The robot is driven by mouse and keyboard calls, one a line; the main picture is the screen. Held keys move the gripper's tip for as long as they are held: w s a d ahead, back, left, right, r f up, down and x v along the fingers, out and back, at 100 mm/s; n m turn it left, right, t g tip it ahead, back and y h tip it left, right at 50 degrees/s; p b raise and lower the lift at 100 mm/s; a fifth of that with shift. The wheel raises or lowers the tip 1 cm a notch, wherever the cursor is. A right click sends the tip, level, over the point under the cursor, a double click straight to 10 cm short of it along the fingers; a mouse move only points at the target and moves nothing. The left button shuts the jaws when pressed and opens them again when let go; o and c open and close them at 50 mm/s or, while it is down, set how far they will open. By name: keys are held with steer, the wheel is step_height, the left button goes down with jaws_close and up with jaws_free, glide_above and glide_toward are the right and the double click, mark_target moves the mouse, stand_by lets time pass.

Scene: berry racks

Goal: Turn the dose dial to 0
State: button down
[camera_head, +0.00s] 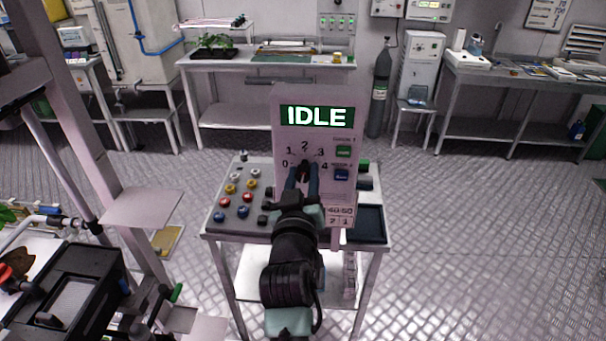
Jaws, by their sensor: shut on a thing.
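The control panel (316,92) stands upright on a small cart, with a green display (313,117) reading IDLE. The dose dial (304,168) is on the panel's lower left, inside an arc of numbers from 0 at the left, through 2 at the top, to 4 at the right. My gripper (303,178) is at the dial, its fingers shut on it from the front. The fingers and wrist hide much of the dial, so I cannot tell which number its pointer faces.
A green button (343,152) and a blue button (341,174) sit right of the dial. A board of coloured buttons (217,216) lies left of my arm. A dark tray (371,238) is at the right. Floor on the right is clear.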

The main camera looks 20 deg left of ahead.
steer(key=n+p, duration=0.1)
steer(key=n, duration=0.4)
steer(key=shift+r+n, duration=0.1)
steer(key=shift+n, duration=0.3)
steer(key=n+p, duration=0.2)
steer(key=n, duration=0.3)
steer(key=n+p, duration=0.3)
steer(key=n, duration=0.2)
steer(key=shift+r+n, duration=0.1)
steer(key=shift+n, duration=0.3)
steer(key=n+p, duration=0.2)
steer(key=n, duration=0.2)
steer(key=shift+n, duration=0.4)
steer(key=shift+n+p, duration=0.3)
steer(key=c, duration=0.5)
jaws_free()
